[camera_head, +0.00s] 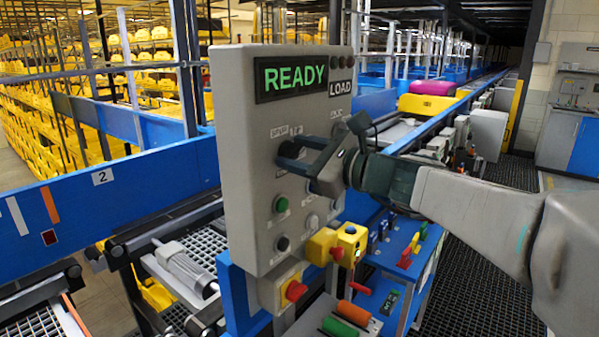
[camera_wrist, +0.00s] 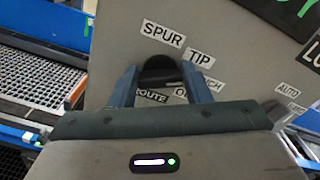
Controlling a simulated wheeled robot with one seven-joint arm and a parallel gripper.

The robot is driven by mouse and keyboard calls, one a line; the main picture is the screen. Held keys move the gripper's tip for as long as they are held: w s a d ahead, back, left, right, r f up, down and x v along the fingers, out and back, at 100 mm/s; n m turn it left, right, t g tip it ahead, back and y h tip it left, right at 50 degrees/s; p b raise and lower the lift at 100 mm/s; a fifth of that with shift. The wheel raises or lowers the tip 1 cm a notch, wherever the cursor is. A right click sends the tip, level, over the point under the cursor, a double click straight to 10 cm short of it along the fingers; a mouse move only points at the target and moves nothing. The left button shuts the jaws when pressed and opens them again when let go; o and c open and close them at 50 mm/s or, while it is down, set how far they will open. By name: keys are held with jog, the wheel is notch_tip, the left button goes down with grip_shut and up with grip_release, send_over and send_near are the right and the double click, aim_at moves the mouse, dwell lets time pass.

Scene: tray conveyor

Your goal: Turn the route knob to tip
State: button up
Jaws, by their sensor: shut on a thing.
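The route knob (camera_wrist: 160,72) is a dark round knob on the grey control panel (camera_head: 240,160). In the wrist view the labels SPUR (camera_wrist: 163,34) and TIP (camera_wrist: 200,55) stand above it, and a ROUTE label (camera_wrist: 151,96) shows partly below. My gripper (camera_wrist: 160,80) has its two blue fingers on either side of the knob and is shut on it. In the head view my gripper (camera_head: 292,157) reaches the panel from the right and hides most of the knob. The knob's pointer is hidden, so I cannot tell its setting.
The panel's display (camera_head: 291,77) reads READY, beside a LOAD label (camera_head: 341,88). Below my gripper are a green button (camera_head: 281,204), a black button (camera_head: 283,243) and a red emergency knob (camera_head: 296,290). A yellow box (camera_head: 352,243) stands close under my wrist.

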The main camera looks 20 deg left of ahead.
jog(key=n+b, duration=0.1)
jog(key=b, duration=0.1)
jog(key=n+b, duration=0.2)
jog(key=shift+s+f+b, duration=0.1)
jog(key=shift+f+b, duration=0.25)
jog(key=shift+r+n+b, duration=0.1)
jog(key=shift+n+b, duration=0.45)
jog(key=shift+n, duration=0.05)
jog(key=shift+r, duration=0.1)
jog(key=o, duration=1)
jog(key=b+v, duration=0.2)
jog(key=v, duration=1.1)
jog(key=shift+s+d, duration=0.2)
jog(key=shift+d, duration=0.15)
